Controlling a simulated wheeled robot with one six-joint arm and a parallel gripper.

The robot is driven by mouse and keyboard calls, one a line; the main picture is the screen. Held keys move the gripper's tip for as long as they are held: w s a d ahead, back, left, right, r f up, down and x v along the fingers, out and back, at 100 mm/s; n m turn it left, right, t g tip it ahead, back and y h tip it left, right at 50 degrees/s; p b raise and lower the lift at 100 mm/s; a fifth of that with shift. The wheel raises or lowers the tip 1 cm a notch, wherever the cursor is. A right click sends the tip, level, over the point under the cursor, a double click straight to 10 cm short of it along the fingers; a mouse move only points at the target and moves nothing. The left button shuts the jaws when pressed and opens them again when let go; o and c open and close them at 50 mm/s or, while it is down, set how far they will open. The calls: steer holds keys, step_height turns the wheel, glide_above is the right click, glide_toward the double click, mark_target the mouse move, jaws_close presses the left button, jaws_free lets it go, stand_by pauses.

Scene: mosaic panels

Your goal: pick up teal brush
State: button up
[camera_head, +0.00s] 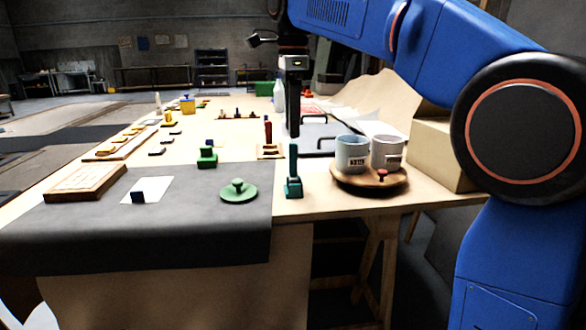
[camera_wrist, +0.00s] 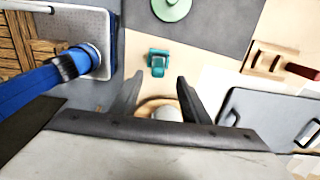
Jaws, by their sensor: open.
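The teal brush (camera_head: 293,172) stands upright on the pale tabletop near the front edge, its handle up over a wider base. In the wrist view the teal brush (camera_wrist: 158,62) shows from above, just beyond and between the fingertips. My gripper (camera_head: 292,132) points down, above and behind the brush in the head view, apart from it. In the wrist view my gripper (camera_wrist: 157,84) is open with two spread dark fingers and nothing between them.
A round wooden tray (camera_head: 345,181) with two mugs stands right of the brush. A green disc with a knob (camera_head: 239,191) lies left, on the dark mat (camera_head: 70,235). A red-handled tool (camera_head: 268,130) stands behind. Bare tabletop surrounds the brush.

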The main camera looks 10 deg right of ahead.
mark_target(293, 163)
step_height(293, 163, down, 11)
steer(key=shift+s+r, duration=0.1)
steer(key=shift+s, duration=0.05)
jaws_close()
stand_by(0.5)
